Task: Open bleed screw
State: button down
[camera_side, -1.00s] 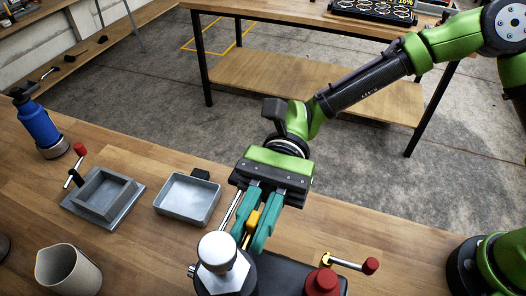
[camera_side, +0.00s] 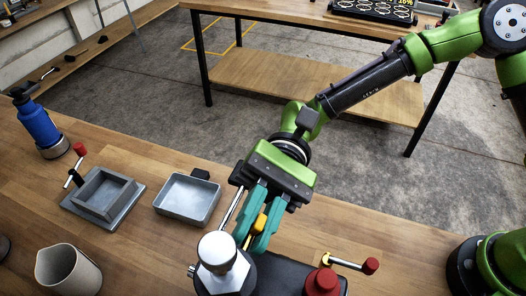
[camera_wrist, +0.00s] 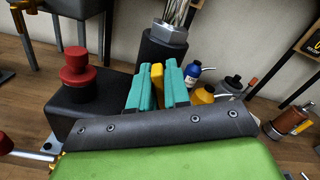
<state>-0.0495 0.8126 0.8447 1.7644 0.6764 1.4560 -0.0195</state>
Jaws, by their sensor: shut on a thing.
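The yellow bleed screw piece (camera_side: 260,222) sits between the teal fingers of my gripper (camera_side: 252,237), beside the silver hex-headed fitting (camera_side: 220,265). My gripper is shut on this yellow piece and tilted over the dark block (camera_side: 285,275). In the wrist view the yellow piece (camera_wrist: 157,78) shows between the two teal fingers of my gripper (camera_wrist: 157,72). The hex fitting (camera_wrist: 168,32) on its black cylinder stands just beyond them. The lower end of the yellow piece and its seat are hidden.
A red knob (camera_side: 323,281) and a red-ended crank (camera_side: 350,264) are to the right of my gripper. A grey tray (camera_side: 187,199), a square grey mould (camera_side: 103,197), a beige cup (camera_side: 68,270) and a blue bottle (camera_side: 38,126) stand left on the wooden bench.

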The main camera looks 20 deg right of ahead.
jog(key=n, duration=0.5)
jog(key=shift+d+f+n, duration=0.1)
jog(key=shift+n, duration=0.3)
dwell(0.4)
jog(key=c, duration=1.2)
grip_release()
jog(key=shift+n, duration=0.3)
jog(key=v, duration=1.7)
